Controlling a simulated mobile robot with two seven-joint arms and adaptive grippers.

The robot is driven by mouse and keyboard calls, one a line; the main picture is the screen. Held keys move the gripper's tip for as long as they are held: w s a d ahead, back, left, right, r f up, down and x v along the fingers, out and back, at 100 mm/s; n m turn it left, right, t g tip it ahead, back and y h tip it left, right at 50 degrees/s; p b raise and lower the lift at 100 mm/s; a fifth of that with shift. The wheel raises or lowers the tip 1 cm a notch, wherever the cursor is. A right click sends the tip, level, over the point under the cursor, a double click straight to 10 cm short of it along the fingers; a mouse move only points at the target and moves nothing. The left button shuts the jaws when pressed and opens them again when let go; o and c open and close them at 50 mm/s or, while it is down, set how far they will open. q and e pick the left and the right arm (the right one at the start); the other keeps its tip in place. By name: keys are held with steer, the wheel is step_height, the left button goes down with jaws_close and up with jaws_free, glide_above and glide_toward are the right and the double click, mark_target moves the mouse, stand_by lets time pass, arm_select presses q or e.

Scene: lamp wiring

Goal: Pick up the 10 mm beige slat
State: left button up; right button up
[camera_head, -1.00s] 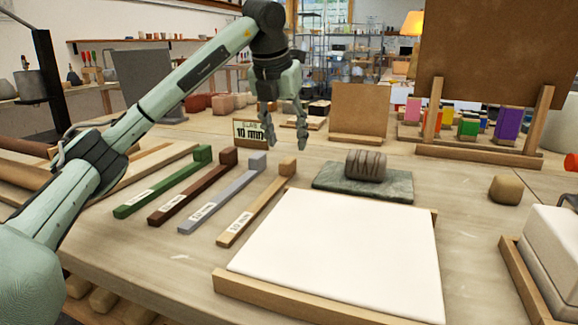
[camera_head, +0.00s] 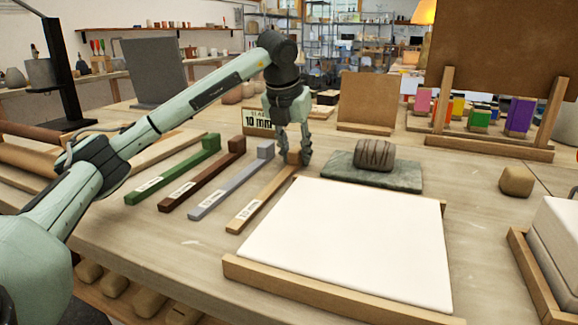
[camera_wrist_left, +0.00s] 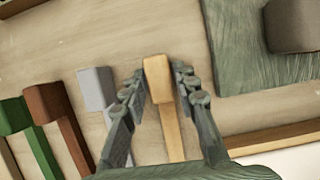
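The beige slat (camera_head: 271,191) lies on the table, rightmost in a row of slats, with a label at its near end and a raised block at its far end. My left gripper (camera_head: 295,161) is down at that block. In the left wrist view its two fingers (camera_wrist_left: 158,78) stand open on either side of the beige block (camera_wrist_left: 158,80), with narrow gaps apparent. The slat still rests on the table. A sign behind reads 10 mm (camera_head: 257,121), partly hidden by the gripper. My right gripper is not in view.
Grey (camera_head: 232,188), brown (camera_head: 200,180) and green (camera_head: 170,175) slats lie to the left. A white slab (camera_head: 350,240) on a wooden board is close on the right. A dark green slate (camera_head: 400,180) bearing a striped stone (camera_head: 374,155) is right of the gripper.

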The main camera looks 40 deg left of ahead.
arm_select(q)
jaws_close()
